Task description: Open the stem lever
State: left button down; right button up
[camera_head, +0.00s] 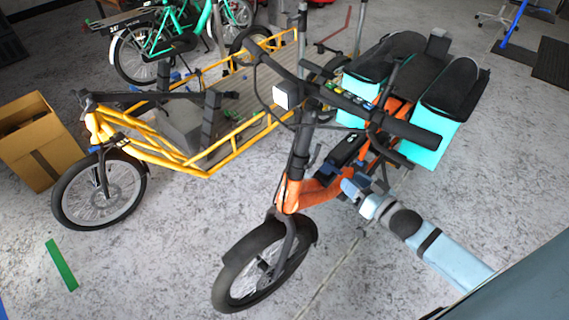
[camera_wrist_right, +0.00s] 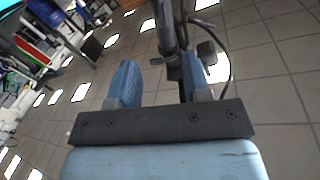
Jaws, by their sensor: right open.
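The orange cargo bike (camera_head: 318,192) stands in the middle of the head view with a dark upright stem (camera_head: 301,145) under its handlebar. I cannot make out the stem lever surely in the head view. My right gripper (camera_head: 352,188) is just right of the stem, with its arm coming from the lower right. In the right wrist view the gripper (camera_wrist_right: 162,80) is open, and the dark stem (camera_wrist_right: 168,30) lies ahead between the fingers, closer to the right one. A small dark part (camera_wrist_right: 208,52), perhaps the lever, shows by the right fingertip. My left gripper is not in view.
A black cable (camera_wrist_right: 230,65) loops beside the right finger. The bike's handlebar (camera_head: 345,105) and turquoise boxes (camera_head: 425,150) are above and behind my right gripper. A yellow cargo bike (camera_head: 190,150) and a cardboard box (camera_head: 45,150) stand left. Floor at front left is clear.

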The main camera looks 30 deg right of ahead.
aim_at(319, 151)
jog(key=x, duration=1.4)
jog(key=shift+w+d+r, duration=0.1)
jog(key=shift+w+r, duration=0.1)
jog(key=shift+w, duration=0.05)
jog(key=shift+c, duration=0.4)
grip_shut()
